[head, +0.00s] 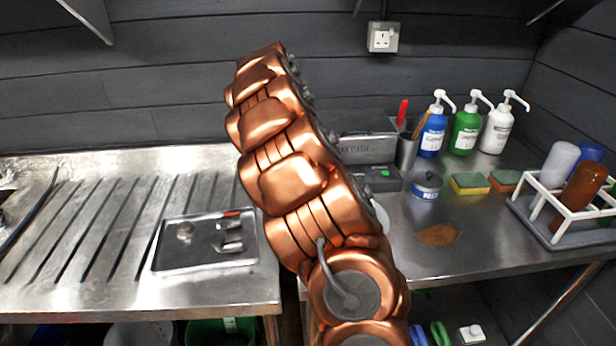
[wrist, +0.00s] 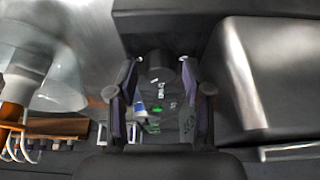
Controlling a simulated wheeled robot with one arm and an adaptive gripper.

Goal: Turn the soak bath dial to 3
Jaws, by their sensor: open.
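The soak bath (head: 362,127) is a grey metal box on the right-hand counter, partly hidden by my arm in the head view. Its dark control panel with a green light (head: 384,173) sits in front. The dial does not show in the head view. In the wrist view a dark round dial (wrist: 159,68) stands between the fingers of my gripper (wrist: 158,62), which is open. One finger is on each side, and I cannot tell whether either touches it. Small white marks and green spots lie below the dial, too blurred to read its setting.
Right of the bath stand a metal pot (head: 406,152), blue (head: 432,134), green and white pump bottles, a round tin (head: 427,186), sponges (head: 469,184) and a white bottle rack (head: 560,212). A tray (head: 170,262) lies on the left drainer. A brown stain marks the right counter.

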